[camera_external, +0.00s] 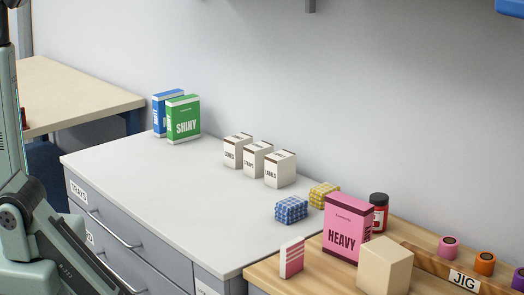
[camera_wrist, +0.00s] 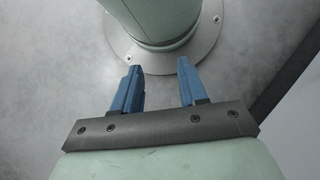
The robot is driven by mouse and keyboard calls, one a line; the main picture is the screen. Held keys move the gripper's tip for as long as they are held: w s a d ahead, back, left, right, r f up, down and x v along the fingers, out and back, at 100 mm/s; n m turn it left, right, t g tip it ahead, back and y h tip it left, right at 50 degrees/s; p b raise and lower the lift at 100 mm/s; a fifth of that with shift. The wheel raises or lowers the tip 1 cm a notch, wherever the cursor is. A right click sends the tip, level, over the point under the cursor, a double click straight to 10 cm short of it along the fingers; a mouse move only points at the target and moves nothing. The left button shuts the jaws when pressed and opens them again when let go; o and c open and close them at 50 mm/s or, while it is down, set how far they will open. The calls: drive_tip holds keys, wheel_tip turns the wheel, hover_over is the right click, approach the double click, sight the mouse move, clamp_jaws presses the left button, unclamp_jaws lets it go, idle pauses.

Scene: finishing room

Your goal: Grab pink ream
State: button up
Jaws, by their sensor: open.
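The pink ream (camera_external: 347,229), a box marked HEAVY, stands upright on the wooden worktop at the right in the external view. A beige block stands close in front of it and hides its lower right part. The gripper is not visible in the external view, where only part of my arm shows at the left.
Near the ream are the beige block (camera_external: 385,267), a small pink-and-white box (camera_external: 291,258), the jar (camera_external: 379,211), and blue (camera_external: 291,209) and yellow (camera_external: 324,195) checked bundles. White boxes (camera_external: 255,160) and green (camera_external: 184,119) and blue (camera_external: 160,112) reams stand farther left. The white countertop (camera_external: 185,190) is largely clear.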

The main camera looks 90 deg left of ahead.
drive_tip(key=shift+o, duration=0.4)
drive_tip(key=o, duration=0.6)
drive_tip(key=shift+w, duration=0.1)
